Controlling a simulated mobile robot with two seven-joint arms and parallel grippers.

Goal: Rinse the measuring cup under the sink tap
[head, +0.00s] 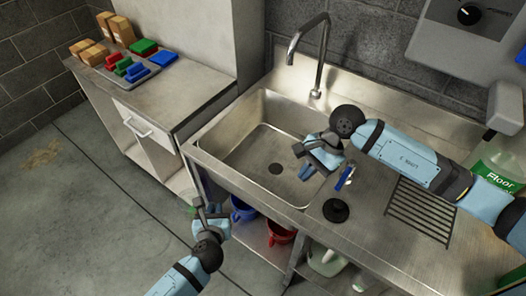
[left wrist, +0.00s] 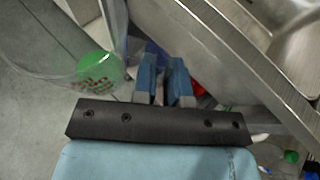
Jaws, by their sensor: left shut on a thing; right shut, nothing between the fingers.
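The measuring cup is clear and see-through, with a green patch and small red markings; it shows at the left of the left wrist view (left wrist: 45,62). My left gripper (head: 208,211) is shut on it in front of the cabinet, below and outside the sink's front edge. In the head view the cup is hard to make out. The sink (head: 233,127) has an empty steel basin with a drain. The tap (head: 320,62) arches over its back edge; no water shows. My right gripper (head: 312,160) is shut and empty above the basin's right side.
A blue lever-like piece (head: 345,178) and a black round fitting (head: 336,210) are on the counter right of the basin. A drain rack (head: 420,211) and a green floor-cleaner bottle (head: 493,166) are further right. Blue (head: 242,210) and red (head: 279,234) containers stand under the sink.

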